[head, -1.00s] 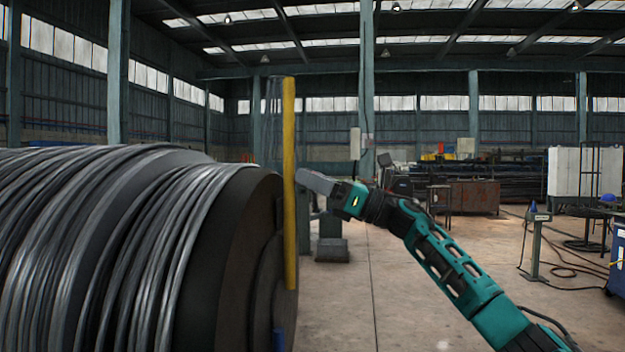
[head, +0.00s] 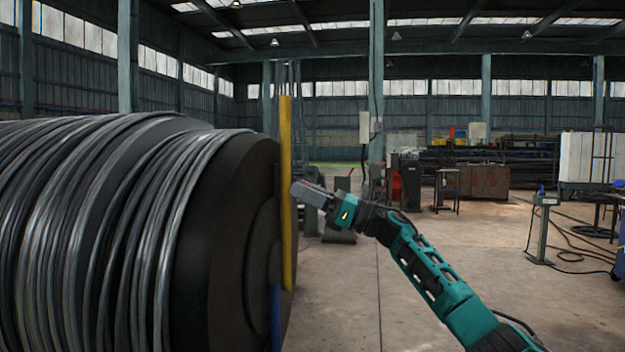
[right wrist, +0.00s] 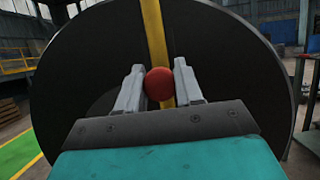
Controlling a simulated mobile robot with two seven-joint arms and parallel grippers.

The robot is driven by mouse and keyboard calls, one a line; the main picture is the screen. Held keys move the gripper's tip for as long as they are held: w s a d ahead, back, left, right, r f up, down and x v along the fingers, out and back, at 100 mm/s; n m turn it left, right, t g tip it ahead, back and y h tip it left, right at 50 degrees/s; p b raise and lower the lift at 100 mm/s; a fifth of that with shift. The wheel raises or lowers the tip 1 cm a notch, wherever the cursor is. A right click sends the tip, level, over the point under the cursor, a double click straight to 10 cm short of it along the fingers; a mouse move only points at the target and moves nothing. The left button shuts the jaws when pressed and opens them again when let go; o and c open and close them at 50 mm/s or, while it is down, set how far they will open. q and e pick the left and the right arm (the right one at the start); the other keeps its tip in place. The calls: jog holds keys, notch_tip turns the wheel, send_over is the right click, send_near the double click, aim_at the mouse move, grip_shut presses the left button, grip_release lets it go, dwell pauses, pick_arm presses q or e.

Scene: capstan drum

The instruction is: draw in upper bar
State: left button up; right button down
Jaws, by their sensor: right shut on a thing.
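The upper bar is a long yellow bar (head: 287,140) standing upright against the end face of the drum (head: 228,220). Its top rises a little above the drum's rim. My right gripper (head: 297,190) reaches it from the right, part way down its length. In the right wrist view a round red knob (right wrist: 159,84) sits between the two grey fingers (right wrist: 159,90), in front of the yellow bar (right wrist: 154,30). The fingers are shut on the knob. My left gripper is not in view.
A blue bar (head: 275,315) shows low on the drum's face, below the yellow one. Dark cable is wound around the drum at left. A grey-green post (head: 543,230) with cables on the floor stands at right. The concrete floor beside my arm is clear.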

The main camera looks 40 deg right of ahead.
notch_tip(320, 180, down, 9)
jog(key=b, duration=0.6)
jog(key=c, duration=0.8)
grip_release()
jog(key=shift+r, duration=0.1)
jog(key=shift+s+d, duration=0.1)
jog(key=b+v, duration=0.1)
jog(key=v, duration=1.2)
